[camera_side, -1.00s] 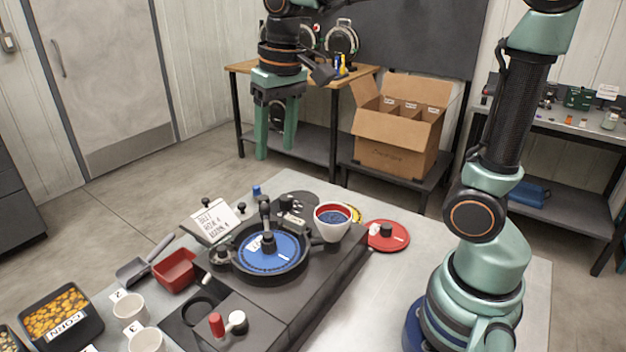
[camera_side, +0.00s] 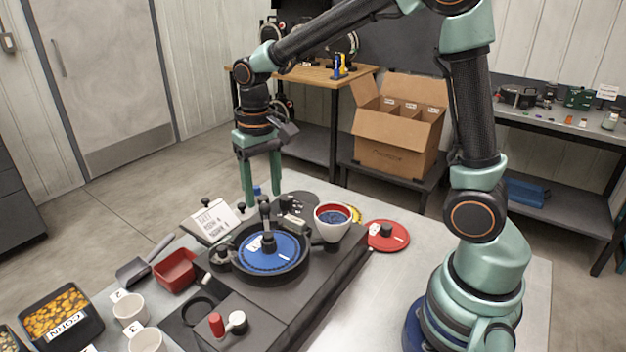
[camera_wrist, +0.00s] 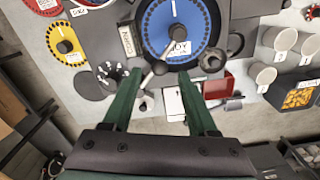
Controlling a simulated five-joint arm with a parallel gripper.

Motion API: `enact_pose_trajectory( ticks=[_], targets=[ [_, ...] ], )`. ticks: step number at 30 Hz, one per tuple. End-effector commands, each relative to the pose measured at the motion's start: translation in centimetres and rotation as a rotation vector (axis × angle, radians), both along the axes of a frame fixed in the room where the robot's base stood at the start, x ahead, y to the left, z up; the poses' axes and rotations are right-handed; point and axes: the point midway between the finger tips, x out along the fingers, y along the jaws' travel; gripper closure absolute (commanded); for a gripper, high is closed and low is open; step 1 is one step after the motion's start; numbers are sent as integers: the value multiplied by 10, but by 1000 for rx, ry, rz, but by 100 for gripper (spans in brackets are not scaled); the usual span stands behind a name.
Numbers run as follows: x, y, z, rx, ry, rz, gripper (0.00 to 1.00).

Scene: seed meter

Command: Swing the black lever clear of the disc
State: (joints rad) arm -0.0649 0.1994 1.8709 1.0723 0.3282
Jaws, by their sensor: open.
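The blue disc (camera_side: 285,250) sits in a dark round housing on the grey machine; it also shows at the top of the wrist view (camera_wrist: 188,38). The black lever (camera_side: 265,215) stands at the far edge of the disc, its end seeming to reach over the rim. In the wrist view the lever (camera_wrist: 150,78) lies between my finger lines at the disc's near edge. My gripper (camera_side: 262,192) is open and empty, fingers pointing down, above the far side of the machine. I cannot tell its exact height over the lever. In the wrist view my gripper (camera_wrist: 159,74) spans the lever.
A red-lined cup (camera_side: 332,222) stands right of the disc, with a red disc (camera_side: 388,236) beyond it. A written card (camera_side: 213,220) and a red bin (camera_side: 175,270) are at left. A red-handled part (camera_side: 216,325) is in front. Table is bare at right front.

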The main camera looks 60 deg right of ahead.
Motion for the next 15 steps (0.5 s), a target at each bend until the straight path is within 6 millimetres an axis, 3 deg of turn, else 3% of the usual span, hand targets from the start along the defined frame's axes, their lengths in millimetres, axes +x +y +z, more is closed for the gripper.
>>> enact_pose_trajectory(
  ticks=[6, 15],
  targets=[
    [0, 0, -21, 0, 1, 0, 41],
    [0, 0, -25, 0, -1, 0, 41]
  ],
)
